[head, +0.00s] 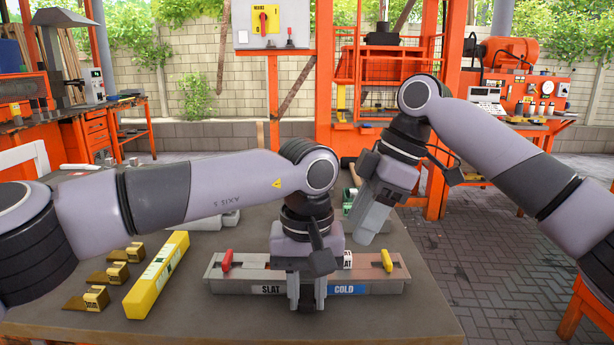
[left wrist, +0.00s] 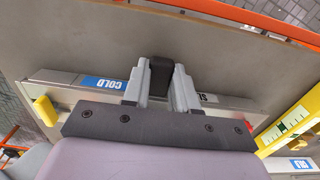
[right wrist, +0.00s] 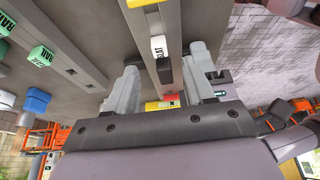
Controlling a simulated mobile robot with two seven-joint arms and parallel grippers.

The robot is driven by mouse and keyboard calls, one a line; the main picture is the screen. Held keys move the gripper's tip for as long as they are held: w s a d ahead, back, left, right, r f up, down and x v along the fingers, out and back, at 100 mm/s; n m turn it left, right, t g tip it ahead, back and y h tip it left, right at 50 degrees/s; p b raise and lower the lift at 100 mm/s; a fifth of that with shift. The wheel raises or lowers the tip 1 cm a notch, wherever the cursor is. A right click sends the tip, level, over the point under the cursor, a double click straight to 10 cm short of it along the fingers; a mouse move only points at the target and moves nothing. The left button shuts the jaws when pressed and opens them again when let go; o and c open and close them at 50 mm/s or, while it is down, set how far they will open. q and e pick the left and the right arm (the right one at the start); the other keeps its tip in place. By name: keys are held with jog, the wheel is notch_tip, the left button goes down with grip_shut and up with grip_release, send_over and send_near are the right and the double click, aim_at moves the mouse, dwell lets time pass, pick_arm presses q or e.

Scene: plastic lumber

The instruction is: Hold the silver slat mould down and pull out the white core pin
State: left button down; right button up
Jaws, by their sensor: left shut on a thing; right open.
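The silver slat mould (head: 235,288) lies across the front of the table, with SLAT and COLD labels, a red handle (head: 227,260) and a yellow handle (head: 387,260). My left gripper (head: 307,303) is at its front middle, shut on a black lug (left wrist: 160,72) between the fingers in the left wrist view. My right gripper (head: 363,238) is open above and behind the mould. In the right wrist view the pin (right wrist: 158,46) shows beyond the finger gap, apart from both fingers.
A yellow bar (head: 158,275) and several brass-coloured stepped pieces (head: 95,298) lie on the table left of the mould. Green blocks marked RAIL (right wrist: 42,55) show in the right wrist view. The table's right edge is close to the mould's right end.

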jog(key=shift+x, duration=3.1)
grip_shut()
jog(key=shift+r, duration=4)
pick_arm(q)
jog(key=c, duration=0.8)
grip_release()
